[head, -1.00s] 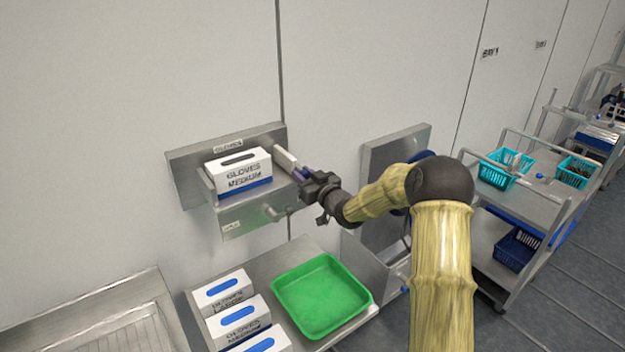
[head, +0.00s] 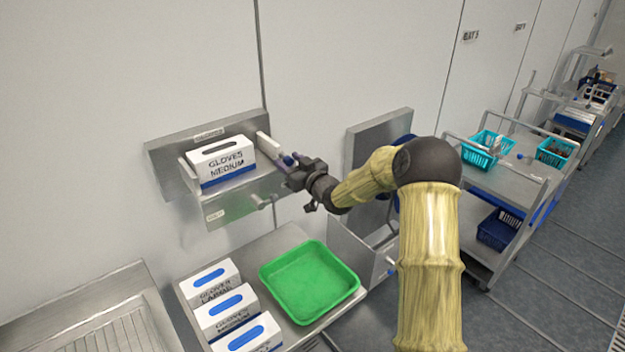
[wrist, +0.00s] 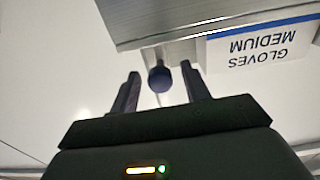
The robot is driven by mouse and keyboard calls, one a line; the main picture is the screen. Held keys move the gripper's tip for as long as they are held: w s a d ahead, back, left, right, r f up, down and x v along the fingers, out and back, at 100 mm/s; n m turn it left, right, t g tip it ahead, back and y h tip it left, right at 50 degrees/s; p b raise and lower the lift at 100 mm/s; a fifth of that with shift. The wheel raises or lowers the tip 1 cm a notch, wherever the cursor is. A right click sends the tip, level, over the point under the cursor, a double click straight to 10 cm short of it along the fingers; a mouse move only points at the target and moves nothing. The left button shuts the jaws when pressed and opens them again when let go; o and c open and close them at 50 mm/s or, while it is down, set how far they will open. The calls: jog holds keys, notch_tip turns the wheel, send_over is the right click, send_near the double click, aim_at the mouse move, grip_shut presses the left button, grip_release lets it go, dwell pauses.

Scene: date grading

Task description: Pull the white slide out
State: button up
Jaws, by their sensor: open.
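The white slide (head: 265,146) is a pale bar at the right end of the steel glove-box holder (head: 233,210) on the wall. A dark blue knob (wrist: 160,78) is at its near end and shows between my fingers in the wrist view. My gripper (head: 289,161) is at the holder's right end, beside the knob. In the wrist view my gripper (wrist: 161,84) is open, with one finger on each side of the knob and gaps showing. Most of the slide is hidden in the wrist view.
A white glove box (head: 221,163) sits in the holder, left of the slide. Below are a green tray (head: 350,296) and several glove boxes (head: 226,309) on a steel surface. A steel panel (head: 362,150) stands to the right. A cart (head: 520,174) with baskets is further right.

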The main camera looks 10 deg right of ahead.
jog(key=b+v, duration=0.5)
jog(key=v, duration=1.1)
jog(key=shift+s+d, duration=0.15)
jog(key=shift+s, duration=0.1)
jog(key=s+f+m+g+h, duration=0.3)
jog(key=s+f+g+h, duration=0.35)
jog(key=f, duration=0.25)
jog(key=s+f+m+g+h, duration=0.1)
jog(key=s+g, duration=0.2)
jog(key=s, duration=0.6)
jog(key=s+a+f+m+g, duration=0.1)
jog(key=s+g, duration=0.3)
jog(key=s, duration=0.6)
jog(key=shift+s+a+f+h, duration=0.25)
jog(key=shift+f+h, duration=0.1)
jog(key=shift+f, duration=0.4)
jog(key=shift+w, duration=0.1)
